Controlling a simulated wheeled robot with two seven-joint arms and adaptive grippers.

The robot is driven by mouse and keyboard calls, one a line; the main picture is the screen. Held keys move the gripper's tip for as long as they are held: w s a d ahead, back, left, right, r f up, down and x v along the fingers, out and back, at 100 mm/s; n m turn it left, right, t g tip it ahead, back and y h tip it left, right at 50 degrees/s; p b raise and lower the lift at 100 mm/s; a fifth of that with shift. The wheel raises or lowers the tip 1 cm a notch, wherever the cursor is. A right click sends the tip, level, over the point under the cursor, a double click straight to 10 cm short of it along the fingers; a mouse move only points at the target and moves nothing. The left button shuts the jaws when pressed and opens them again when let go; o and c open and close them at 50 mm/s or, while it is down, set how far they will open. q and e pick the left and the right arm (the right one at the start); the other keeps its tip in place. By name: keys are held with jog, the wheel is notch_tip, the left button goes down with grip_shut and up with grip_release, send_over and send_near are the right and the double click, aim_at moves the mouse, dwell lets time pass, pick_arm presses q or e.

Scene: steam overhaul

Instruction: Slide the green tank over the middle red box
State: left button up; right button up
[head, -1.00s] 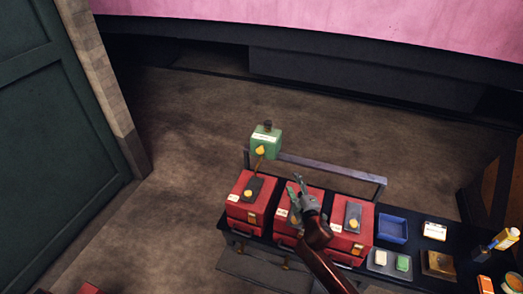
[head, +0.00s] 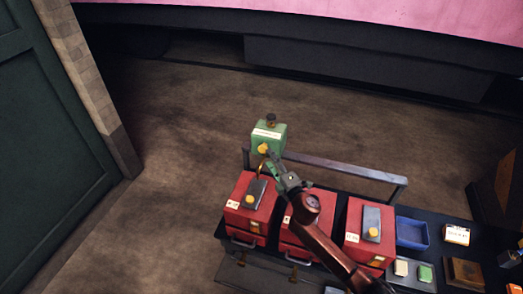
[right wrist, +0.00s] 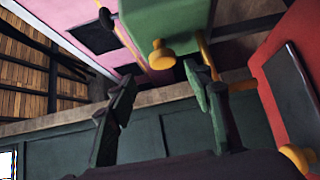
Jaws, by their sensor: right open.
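The green tank (head: 268,136), with a pale label, a dark cap and a yellow knob, is at the left part of the metal rail (head: 345,170), behind the left red box (head: 238,215). The middle red box (head: 291,238) is partly hidden by my right arm. The right red box (head: 357,246) stands beside it. My right gripper (head: 272,165) is open just below the tank's knob. In the right wrist view its fingers (right wrist: 158,75) are apart below the tank (right wrist: 185,18) and its yellow knob (right wrist: 161,54), with nothing between them. My left gripper is out of view.
The rail runs behind the boxes above the dark bench. To the right are a blue tray (head: 412,233), a grey tray with a white and a green block (head: 411,280), and a brown box (head: 464,274). Open floor lies behind the rail.

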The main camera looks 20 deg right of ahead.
aim_at(264, 151)
jog(key=shift+w+a+f+b, duration=0.1)
jog(key=shift+w+a+b, duration=0.1)
jog(key=shift+w, duration=1.1)
jog(key=shift+w+a+f+b, duration=0.1)
jog(key=shift+w+a, duration=0.1)
jog(key=shift+w, duration=1.15)
jog(key=shift+w+a+f+b, duration=0.1)
jog(key=shift+w+a+b, duration=0.1)
jog(key=shift+w, duration=1.1)
grip_shut()
